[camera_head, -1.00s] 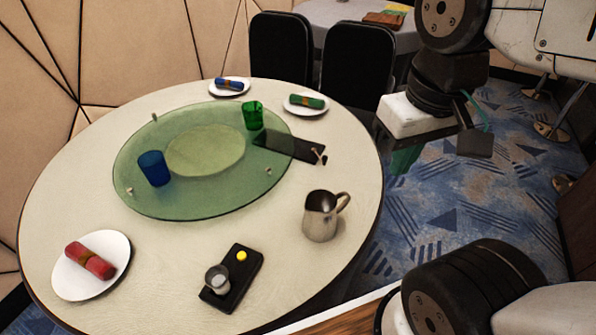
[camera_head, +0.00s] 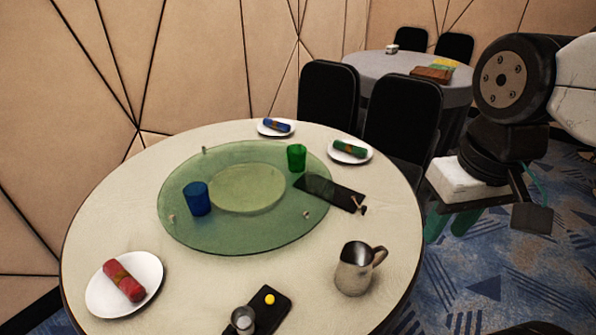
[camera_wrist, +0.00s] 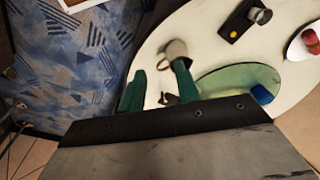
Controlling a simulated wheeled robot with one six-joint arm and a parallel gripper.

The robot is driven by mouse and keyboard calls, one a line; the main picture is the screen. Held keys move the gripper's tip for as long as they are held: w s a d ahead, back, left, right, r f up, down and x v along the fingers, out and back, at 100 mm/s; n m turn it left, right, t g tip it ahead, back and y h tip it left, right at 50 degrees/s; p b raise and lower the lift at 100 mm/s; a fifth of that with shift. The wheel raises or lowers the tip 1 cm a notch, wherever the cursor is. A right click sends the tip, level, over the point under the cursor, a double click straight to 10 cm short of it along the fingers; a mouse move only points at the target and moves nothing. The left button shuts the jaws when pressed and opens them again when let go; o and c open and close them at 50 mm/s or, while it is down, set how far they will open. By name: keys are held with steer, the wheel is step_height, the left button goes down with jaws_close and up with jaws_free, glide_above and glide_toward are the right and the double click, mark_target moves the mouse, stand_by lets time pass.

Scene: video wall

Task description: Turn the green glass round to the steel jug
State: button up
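The green glass (camera_head: 297,158) stands upright near the back right edge of the round green glass turntable (camera_head: 270,240). The steel jug (camera_head: 353,272) stands on the table, off the turntable, at the front right. A blue glass (camera_head: 196,199) stands on the turntable's left part. My gripper (camera_head: 450,222) has green fingers pointing down, beyond the table's right edge, apart from everything. In the wrist view the fingers are spread and empty, with the jug (camera_wrist: 174,50) beyond them. The green glass cannot be seen there.
A black tray (camera_head: 330,191) overlaps the turntable's right edge. Plates with rolled napkins in red (camera_head: 124,282), blue (camera_head: 277,126) and green (camera_head: 349,149) lie around the cream table (camera_head: 205,290). A black tray (camera_head: 268,308) with a small cup and yellow item lies in front. Black chairs (camera_head: 400,120) stand behind.

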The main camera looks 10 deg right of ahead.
mark_target(300, 221)
steer(key=w+a+f+m+g+y, duration=0.2)
steer(key=w+a+f+m+y, duration=0.3)
steer(key=w, duration=0.3)
steer(key=w+a+f+m+g+y, duration=0.2)
steer(key=w+a+f+m+y, duration=0.2)
steer(key=w+a+y, duration=0.35)
steer(key=w+d+f+m+t+y, duration=0.1)
steer(key=w+f+m+t, duration=0.3)
steer(key=w+f+m, duration=0.1)
steer(key=w+d+f+m+t, duration=0.2)
steer(key=w+f+m+t, duration=0.2)
steer(key=f, duration=0.4)
steer(key=w+d+f+m+t+y, duration=0.1)
steer(key=w+d+f+m+t, duration=0.1)
steer(key=w+f+m+t, duration=0.2)
steer(key=shift+w+f+m+y, duration=0.35)
steer(key=shift+w+f+m, duration=0.75)
steer(key=shift+f, duration=0.25)
steer(key=x, duration=0.7)
steer(key=shift+a, duration=0.25)
jaws_close()
